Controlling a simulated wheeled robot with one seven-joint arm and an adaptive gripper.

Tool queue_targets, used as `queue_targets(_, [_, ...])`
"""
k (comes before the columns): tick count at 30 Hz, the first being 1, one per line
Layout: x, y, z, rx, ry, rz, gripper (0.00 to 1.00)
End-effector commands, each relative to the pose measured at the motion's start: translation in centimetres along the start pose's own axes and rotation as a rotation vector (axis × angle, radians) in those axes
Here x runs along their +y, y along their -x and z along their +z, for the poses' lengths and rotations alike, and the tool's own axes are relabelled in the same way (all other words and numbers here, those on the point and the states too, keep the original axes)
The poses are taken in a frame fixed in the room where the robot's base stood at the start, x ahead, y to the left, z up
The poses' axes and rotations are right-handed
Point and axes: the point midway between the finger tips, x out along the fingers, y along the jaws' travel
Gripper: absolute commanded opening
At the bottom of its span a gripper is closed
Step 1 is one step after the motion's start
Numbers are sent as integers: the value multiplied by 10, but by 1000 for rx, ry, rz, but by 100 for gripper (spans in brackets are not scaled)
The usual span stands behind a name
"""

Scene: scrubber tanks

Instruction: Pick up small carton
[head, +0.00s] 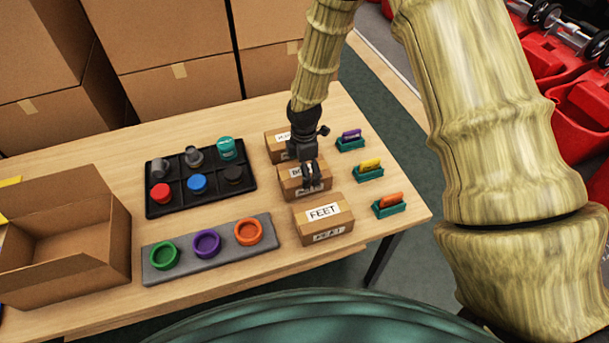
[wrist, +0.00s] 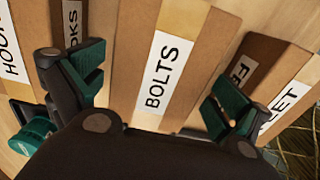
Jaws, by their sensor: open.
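Three small cartons stand in a row on the wooden table. The middle carton (head: 292,188) has a label reading BOLTS, plain in the wrist view (wrist: 190,62). The near carton (head: 322,218) reads FEET and shows at the right of the wrist view (wrist: 262,65). The far carton (head: 277,142) seems to read HOOKS and shows at the left of the wrist view (wrist: 38,40). My gripper (head: 311,180) is over the middle carton, open. In the wrist view its fingers (wrist: 160,92) are spread to either side of the BOLTS carton. Whether they touch it, I cannot tell.
Right of the cartons stand small green holders (head: 389,207) with coloured pieces. To the left are a black tray (head: 200,199) with several items and a grey board (head: 210,262) with three rings. An open cardboard box (head: 110,245) stands far left. Gaps between cartons are narrow.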

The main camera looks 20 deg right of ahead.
Motion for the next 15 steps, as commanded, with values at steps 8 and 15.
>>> queue_targets(8, [0,-9,0,0,0,1,100])
queue_targets(15, [0,-9,0,0,0,0,82])
